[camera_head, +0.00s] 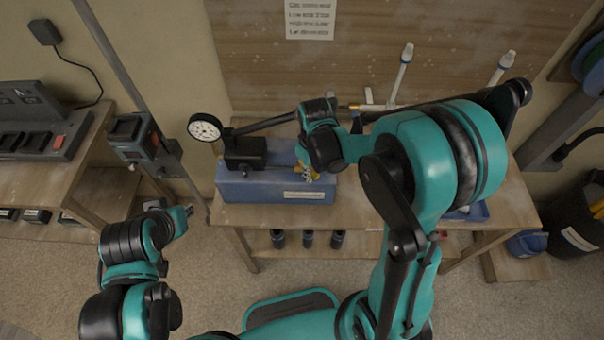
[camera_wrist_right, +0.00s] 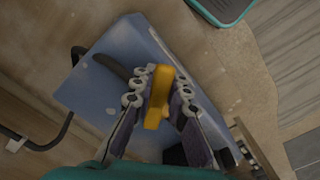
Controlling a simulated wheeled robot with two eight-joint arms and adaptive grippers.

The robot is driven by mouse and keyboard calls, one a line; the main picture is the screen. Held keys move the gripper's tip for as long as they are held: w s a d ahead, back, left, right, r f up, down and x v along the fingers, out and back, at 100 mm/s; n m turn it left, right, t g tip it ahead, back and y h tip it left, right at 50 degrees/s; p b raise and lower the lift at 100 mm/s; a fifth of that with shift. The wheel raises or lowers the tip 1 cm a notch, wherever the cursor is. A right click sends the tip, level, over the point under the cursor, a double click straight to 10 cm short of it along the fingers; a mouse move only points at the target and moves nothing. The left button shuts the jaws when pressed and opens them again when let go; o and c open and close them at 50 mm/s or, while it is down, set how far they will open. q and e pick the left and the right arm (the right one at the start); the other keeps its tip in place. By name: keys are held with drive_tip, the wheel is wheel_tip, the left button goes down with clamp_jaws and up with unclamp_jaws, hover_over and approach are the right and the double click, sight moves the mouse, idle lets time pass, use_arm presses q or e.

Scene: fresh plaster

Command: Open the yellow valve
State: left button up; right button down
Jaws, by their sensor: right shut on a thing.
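The yellow valve handle (camera_head: 301,165) sits at the right part of a blue block (camera_head: 250,191) on the wooden bench. In the wrist view the yellow handle (camera_wrist_right: 159,96) stands between the two fingers of my right gripper (camera_wrist_right: 160,92). The right gripper (camera_head: 309,172) is shut on it, coming from the right and above in the head view. The arm and wrist hide part of the valve there. My left arm is at the lower left, away from the block, and its finger state is unclear.
A round white gauge (camera_head: 204,128) and a black box (camera_head: 245,153) are at the block's left. White-tipped rods (camera_head: 402,70) stand behind my right arm. A side table with a dark device (camera_head: 40,133) is at left. A grey pole crosses between the tables.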

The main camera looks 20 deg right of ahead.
idle(0.3)
drive_tip(key=n, duration=0.2)
drive_tip(key=w+d+n, duration=0.1)
drive_tip(key=n, duration=0.1)
drive_tip(key=shift+d+b, duration=0.15)
drive_tip(key=shift+b, duration=0.25)
drive_tip(key=n, duration=0.2)
drive_tip(key=w+d+n, duration=0.1)
drive_tip(key=n, duration=0.1)
drive_tip(key=shift+n, duration=0.3)
drive_tip(key=n, duration=0.2)
drive_tip(key=shift+w+r+n+b, duration=0.25)
drive_tip(key=shift+w+n+b, duration=0.05)
drive_tip(key=shift+b, duration=0.1)
drive_tip(key=c, duration=1.5)
unclamp_jaws()
drive_tip(key=shift+d, duration=0.1)
drive_tip(key=shift+c, duration=0.2)
